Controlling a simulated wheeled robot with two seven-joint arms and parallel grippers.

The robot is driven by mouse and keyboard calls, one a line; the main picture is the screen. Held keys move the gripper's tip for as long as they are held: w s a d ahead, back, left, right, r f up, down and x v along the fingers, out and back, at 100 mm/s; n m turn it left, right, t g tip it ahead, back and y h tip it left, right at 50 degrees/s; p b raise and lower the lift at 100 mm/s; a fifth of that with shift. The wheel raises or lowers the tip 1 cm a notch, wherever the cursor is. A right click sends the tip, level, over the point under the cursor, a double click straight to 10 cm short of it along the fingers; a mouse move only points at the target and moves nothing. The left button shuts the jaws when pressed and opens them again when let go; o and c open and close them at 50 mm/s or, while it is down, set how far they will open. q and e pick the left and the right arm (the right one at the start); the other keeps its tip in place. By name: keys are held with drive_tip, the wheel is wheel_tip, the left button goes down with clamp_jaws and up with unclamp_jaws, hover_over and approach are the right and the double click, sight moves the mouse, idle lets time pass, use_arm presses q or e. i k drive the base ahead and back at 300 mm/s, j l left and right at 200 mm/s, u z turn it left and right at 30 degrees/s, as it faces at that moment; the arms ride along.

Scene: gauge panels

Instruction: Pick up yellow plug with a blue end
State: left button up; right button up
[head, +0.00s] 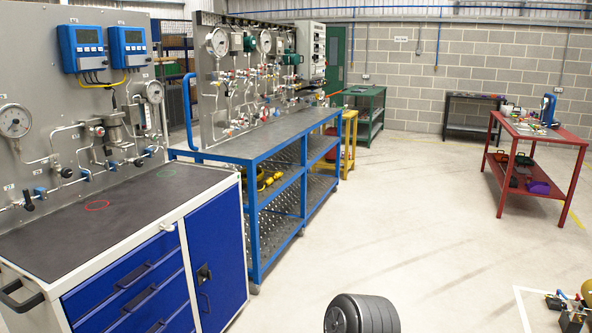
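I cannot make out a yellow plug with a blue end in the head view. A yellow coiled item (269,179) lies on the middle shelf of the blue workbench (262,140), too small to tell in detail. At the lower right edge, small dark items with coloured parts (568,308) sit on the floor by a partly cut-off yellow rounded thing (588,291). Neither of my grippers is in view.
A blue-drawer cabinet (140,285) with a dark top stands at the left, below a gauge panel (60,105). A red table (545,133) holding tools stands at the right. A green table (364,92) is farther back.

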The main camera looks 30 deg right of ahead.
sight(279, 175)
drive_tip(key=i+l+z, duration=0.1)
drive_tip(key=i+l, duration=0.25)
drive_tip(key=i+l+z, duration=0.1)
drive_tip(key=i+l, duration=0.2)
drive_tip(key=i, duration=0.3)
drive_tip(key=i+l+z, duration=0.15)
drive_tip(key=i, duration=0.35)
drive_tip(key=i+l+z, duration=0.1)
drive_tip(key=i+l, duration=0.25)
drive_tip(key=i, duration=0.15)
drive_tip(key=i+l+z, duration=0.1)
drive_tip(key=i, duration=0.4)
drive_tip(key=i+l+z, duration=0.1)
drive_tip(key=i, duration=0.4)
drive_tip(key=l, duration=0.1)
